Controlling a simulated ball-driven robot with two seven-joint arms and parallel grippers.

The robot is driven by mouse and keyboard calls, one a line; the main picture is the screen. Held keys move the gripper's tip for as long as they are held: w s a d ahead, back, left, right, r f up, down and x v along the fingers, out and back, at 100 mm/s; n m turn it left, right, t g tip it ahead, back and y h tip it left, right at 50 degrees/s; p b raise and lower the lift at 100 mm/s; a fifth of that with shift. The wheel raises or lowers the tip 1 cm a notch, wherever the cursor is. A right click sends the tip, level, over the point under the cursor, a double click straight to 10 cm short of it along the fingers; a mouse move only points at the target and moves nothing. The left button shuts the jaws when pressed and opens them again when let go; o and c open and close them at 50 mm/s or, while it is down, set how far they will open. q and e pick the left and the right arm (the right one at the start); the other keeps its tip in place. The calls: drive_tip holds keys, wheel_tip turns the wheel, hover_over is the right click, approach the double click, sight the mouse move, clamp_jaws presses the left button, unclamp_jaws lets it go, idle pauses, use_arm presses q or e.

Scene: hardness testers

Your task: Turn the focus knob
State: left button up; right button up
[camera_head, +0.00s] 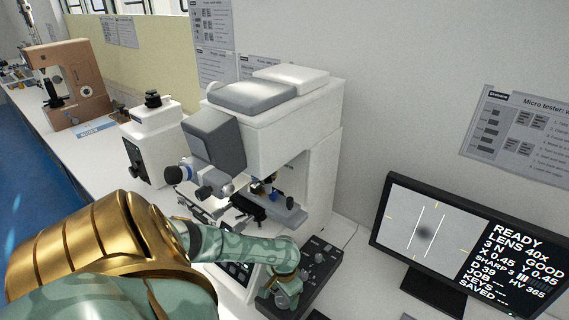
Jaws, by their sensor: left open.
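A white micro hardness tester (295,115) with a grey top cover stands on the bench in the middle. Its objective turret and stage (275,205) face the front. A black control box (325,268) with small knobs and buttons lies at its foot, to the right. I cannot tell which knob is the focus knob; my left arm hides part of the box. My left gripper (278,292) is open and points down at the left part of the control box. I cannot tell whether it touches a knob. My right gripper is out of view.
A smaller white tester (150,135) and a brown tester (68,85) stand farther left along the bench. A wall is behind.

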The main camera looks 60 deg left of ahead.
use_arm(q)
drive_tip(key=shift+f+b, duration=0.4)
drive_tip(key=shift+f, duration=0.45)
drive_tip(key=shift+r, duration=0.15)
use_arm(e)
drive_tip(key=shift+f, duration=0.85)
use_arm(q)
drive_tip(key=c, duration=1)
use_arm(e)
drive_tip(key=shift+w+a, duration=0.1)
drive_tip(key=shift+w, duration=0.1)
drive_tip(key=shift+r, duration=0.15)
use_arm(q)
drive_tip(key=n+p, duration=0.2)
drive_tip(key=p, duration=0.1)
drive_tip(key=shift+r+n+p, duration=0.15)
drive_tip(key=shift+n+p, duration=0.15)
drive_tip(key=shift+n, duration=0.1)
drive_tip(key=shift+n+p, duration=0.85)
drive_tip(key=shift+n, duration=0.15)
drive_tip(key=shift+n+p, duration=0.45)
drive_tip(key=shift+n, duration=0.25)
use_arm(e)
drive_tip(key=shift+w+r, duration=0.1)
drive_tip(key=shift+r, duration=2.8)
